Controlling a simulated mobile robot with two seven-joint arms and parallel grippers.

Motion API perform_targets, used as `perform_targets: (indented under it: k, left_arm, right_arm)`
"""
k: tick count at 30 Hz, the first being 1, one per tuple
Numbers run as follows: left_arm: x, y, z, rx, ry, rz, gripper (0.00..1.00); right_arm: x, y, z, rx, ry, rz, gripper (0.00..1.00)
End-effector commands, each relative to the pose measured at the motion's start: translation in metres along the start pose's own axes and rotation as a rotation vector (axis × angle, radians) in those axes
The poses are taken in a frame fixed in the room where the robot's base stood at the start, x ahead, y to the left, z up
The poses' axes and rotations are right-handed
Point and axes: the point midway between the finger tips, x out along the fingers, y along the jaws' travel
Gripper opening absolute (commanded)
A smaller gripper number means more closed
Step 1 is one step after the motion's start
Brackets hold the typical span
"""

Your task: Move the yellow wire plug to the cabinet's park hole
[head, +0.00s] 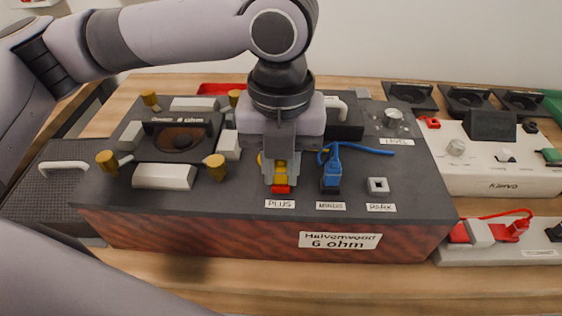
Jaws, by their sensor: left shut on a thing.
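The dark cabinet (240,215) stands on a wooden surface with a "6 ohm" label on its front. My left gripper (281,178) points down at the plus socket (281,189), which is red. It is shut on the yellow wire plug (281,170), which stands at that socket; whether it is fully seated I cannot tell. The blue wire plug (332,175) stands upright in the minus socket to the right. The park hole (378,185) is a pale square socket with a dark opening, right of the blue plug, and looks empty. My right gripper is not in view.
A speaker unit (180,140) with brass knobs sits on the cabinet's left part. A blue wire (365,148) runs right from the blue plug. A white Kimvo unit (500,165) and a unit with a red plug (510,232) stand at the right.

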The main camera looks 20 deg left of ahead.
Motion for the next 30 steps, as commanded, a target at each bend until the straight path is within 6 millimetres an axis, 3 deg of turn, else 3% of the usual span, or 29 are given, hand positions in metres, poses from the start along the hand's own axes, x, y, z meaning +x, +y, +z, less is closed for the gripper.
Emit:
perform_targets:
  k: [30]
  left_arm:
    - [-0.0066, 0.0, -0.0001, 0.0, 0.0, 0.0, 0.0]
  right_arm:
    - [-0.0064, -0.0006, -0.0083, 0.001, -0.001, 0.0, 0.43]
